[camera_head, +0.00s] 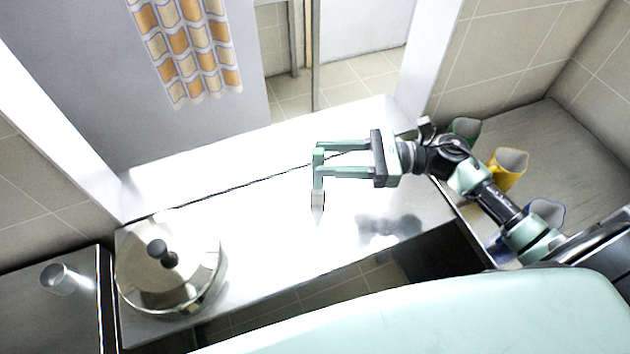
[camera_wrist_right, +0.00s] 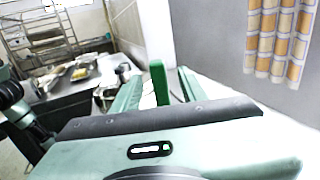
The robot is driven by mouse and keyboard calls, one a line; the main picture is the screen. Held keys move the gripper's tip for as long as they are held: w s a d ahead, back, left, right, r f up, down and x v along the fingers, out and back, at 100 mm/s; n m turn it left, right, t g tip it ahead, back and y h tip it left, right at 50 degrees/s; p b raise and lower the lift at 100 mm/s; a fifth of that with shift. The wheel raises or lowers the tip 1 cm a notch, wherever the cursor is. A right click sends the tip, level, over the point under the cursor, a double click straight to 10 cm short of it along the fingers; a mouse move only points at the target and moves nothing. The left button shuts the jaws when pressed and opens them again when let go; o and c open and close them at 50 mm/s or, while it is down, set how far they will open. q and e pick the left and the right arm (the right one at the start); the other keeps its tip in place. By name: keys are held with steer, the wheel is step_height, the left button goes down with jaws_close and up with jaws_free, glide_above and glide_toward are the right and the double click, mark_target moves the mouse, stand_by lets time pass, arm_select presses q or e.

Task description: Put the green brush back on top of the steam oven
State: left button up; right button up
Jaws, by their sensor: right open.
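The green brush (camera_head: 318,182) has a green handle and a pale tip pointing toward the bottom of the head view. It lies across the fingertips of my right gripper (camera_head: 322,160), over the bright steel surface (camera_head: 270,215). I cannot tell whether the brush touches that surface. The right gripper is open, its two fingers apart. In the right wrist view the green handle (camera_wrist_right: 158,83) shows between the fingers. Which surface is the steam oven's top is not clear. My left gripper is not in view.
A lidded steel pot (camera_head: 165,275) stands at the left end of the steel surface. A small cup (camera_head: 57,279) is on the dark counter at far left. Green, yellow (camera_head: 509,168) and blue containers stand at right near my arm. An orange-checked cloth (camera_head: 190,50) hangs behind.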

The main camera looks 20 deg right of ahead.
steer(key=p+x, duration=0.4)
steer(key=x, duration=0.2)
steer(key=shift+a+r, duration=0.1)
jaws_close()
stand_by(1.3)
